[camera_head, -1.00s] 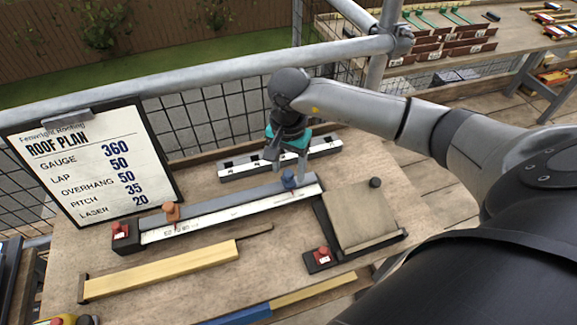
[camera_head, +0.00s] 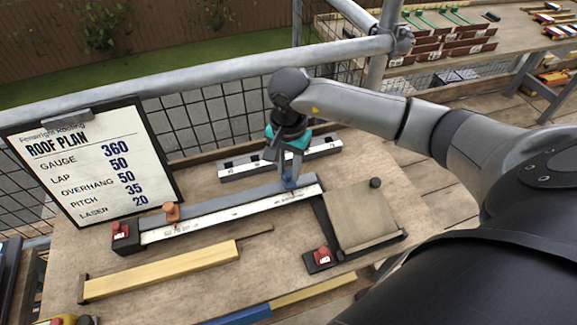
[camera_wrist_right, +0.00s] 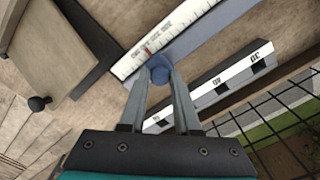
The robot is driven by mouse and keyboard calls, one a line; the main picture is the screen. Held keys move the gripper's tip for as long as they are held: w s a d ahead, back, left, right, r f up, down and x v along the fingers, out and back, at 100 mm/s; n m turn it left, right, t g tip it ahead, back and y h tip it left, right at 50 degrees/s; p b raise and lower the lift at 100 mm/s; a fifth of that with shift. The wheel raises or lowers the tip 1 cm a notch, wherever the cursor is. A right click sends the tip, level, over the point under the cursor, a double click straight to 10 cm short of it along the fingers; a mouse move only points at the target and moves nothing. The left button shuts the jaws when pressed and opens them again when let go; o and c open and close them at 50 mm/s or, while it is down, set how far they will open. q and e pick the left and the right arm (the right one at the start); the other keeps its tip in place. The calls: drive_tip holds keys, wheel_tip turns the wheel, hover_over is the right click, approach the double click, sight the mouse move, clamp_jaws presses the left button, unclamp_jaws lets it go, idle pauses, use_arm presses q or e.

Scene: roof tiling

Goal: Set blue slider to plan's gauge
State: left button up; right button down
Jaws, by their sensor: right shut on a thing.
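The blue slider (camera_head: 289,181) sits near the right end of the long gauge rail (camera_head: 230,207), which has a white printed scale. My right gripper (camera_head: 287,177) is over it with its fingers shut on its knob; the right wrist view shows the blue knob (camera_wrist_right: 159,69) between the fingertips, beside a red mark on the scale. The scale figures are too small to read. An orange slider (camera_head: 171,212) sits near the rail's left end. The roof plan (camera_head: 88,165) on a clipboard reads gauge 360, lap 50, overhang 50, pitch 35, laser 20. My left gripper is not in view.
A second, shorter scale rail (camera_head: 280,158) lies behind. A square board with a dark knob (camera_head: 375,183) is at the right, and a red button (camera_head: 323,254) is near it. A yellow wooden batten (camera_head: 160,272) lies in front. A scaffold rail (camera_head: 200,77) runs behind the bench.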

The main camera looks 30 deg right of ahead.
idle(0.7)
drive_tip(key=shift+s+d+b, duration=0.25)
drive_tip(key=shift+d+b, duration=0.2)
drive_tip(key=shift+d, duration=0.75)
drive_tip(key=c, duration=0.6)
unclamp_jaws()
drive_tip(key=shift+c, duration=0.2)
drive_tip(key=shift+r, duration=0.2)
wheel_tip(320, 180, up, 15)
drive_tip(key=shift+f+p, duration=0.1)
drive_tip(key=shift+p, duration=0.8)
